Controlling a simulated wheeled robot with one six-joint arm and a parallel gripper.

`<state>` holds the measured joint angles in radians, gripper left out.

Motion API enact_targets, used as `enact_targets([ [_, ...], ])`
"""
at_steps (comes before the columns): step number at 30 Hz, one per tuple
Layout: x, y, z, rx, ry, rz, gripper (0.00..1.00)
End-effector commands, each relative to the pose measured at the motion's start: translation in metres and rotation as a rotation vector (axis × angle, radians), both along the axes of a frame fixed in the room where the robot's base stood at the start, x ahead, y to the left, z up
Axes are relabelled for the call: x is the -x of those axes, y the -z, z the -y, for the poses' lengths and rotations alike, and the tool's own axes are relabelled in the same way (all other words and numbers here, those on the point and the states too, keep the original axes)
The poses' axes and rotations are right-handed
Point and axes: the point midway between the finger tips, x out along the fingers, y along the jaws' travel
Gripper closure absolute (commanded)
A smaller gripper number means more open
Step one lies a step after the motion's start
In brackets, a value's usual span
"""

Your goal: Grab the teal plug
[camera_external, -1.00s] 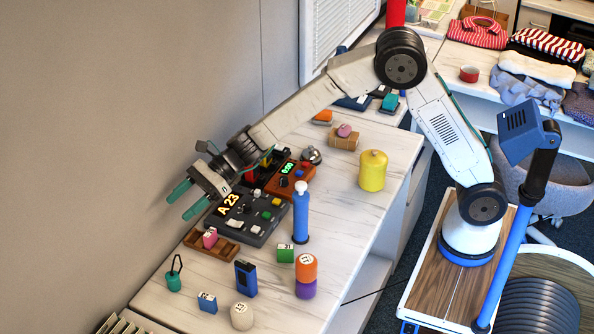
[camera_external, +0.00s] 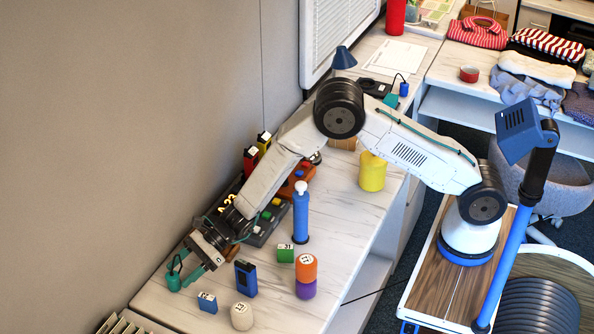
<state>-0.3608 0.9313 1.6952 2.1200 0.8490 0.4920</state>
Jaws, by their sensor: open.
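The teal plug (camera_external: 174,283), a small teal piece with a dark loop on top, stands near the front left end of the white worktop.
A blue block (camera_external: 246,278), a blue numbered block (camera_external: 207,302) and a beige knob (camera_external: 242,316) stand to the right. A blue cylinder (camera_external: 301,215) and orange-purple stack (camera_external: 306,275) stand farther right. The wall is close behind.

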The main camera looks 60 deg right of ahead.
Motion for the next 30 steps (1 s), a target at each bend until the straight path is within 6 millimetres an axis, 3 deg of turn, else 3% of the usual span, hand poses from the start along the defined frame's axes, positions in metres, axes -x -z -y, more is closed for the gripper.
enact_targets([
  [6,-0.012,0.012,-0.025,0.001,-0.002,-0.001,0.39],
  [14,-0.014,0.013,-0.029,0.001,0.000,0.000,0.39],
  [15,-0.014,0.013,-0.029,0.001,0.000,0.000,0.42],
  [20,-0.014,0.013,-0.029,0.001,0.000,0.000,0.86],
  [30,-0.014,0.008,-0.029,0.000,0.000,0.000,0.88],
])
